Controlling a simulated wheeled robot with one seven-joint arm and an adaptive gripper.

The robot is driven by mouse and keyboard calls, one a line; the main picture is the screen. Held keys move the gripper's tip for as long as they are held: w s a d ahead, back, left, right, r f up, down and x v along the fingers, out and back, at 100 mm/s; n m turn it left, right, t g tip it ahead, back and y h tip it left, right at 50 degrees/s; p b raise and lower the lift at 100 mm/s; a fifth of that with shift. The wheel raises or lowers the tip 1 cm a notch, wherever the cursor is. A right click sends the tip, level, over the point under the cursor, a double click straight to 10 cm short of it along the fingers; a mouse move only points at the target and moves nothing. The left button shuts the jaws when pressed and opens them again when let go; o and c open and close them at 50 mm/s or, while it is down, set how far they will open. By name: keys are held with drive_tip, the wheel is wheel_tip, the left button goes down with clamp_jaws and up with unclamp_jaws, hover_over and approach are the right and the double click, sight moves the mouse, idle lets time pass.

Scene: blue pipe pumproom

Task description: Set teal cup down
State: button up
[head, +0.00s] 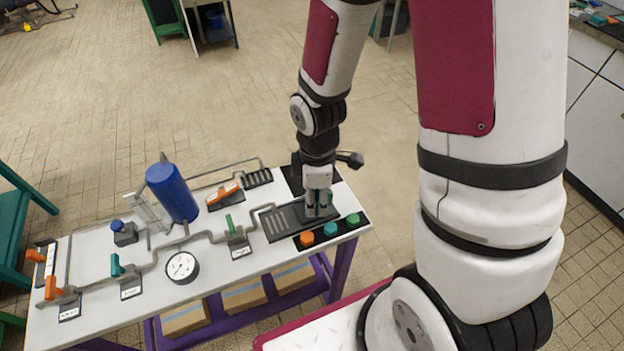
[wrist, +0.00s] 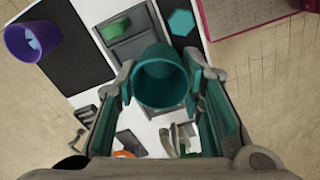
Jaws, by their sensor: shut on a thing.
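The teal cup (wrist: 160,92) sits between the two fingers of my gripper (wrist: 161,80) in the wrist view, its open mouth facing the camera. My gripper is shut on it from both sides. In the head view my gripper (head: 320,211) points down over the right end of the white table (head: 210,262), above a dark grey panel (head: 284,225). The cup is mostly hidden there by the fingers. I cannot tell whether its base touches the surface below.
Orange (head: 306,239), teal (head: 330,229) and green (head: 353,219) buttons line the table's front right. A blue tank (head: 172,194), grey pipes and a gauge (head: 182,267) fill the left.

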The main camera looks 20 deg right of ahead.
drive_tip(key=shift+s+d+f, duration=0.35)
drive_tip(key=shift+s+f, duration=0.1)
drive_tip(key=shift+s, duration=0.05)
drive_tip(key=w, duration=0.5)
drive_tip(key=w+f, duration=0.1)
drive_tip(key=w, duration=0.9)
drive_tip(key=shift+w+d+f, duration=0.15)
drive_tip(key=shift+d+f, duration=0.1)
drive_tip(key=shift+d, duration=0.05)
drive_tip(key=shift+f, duration=1.7)
drive_tip(key=shift+f, duration=0.1)
drive_tip(key=o, duration=1.2)
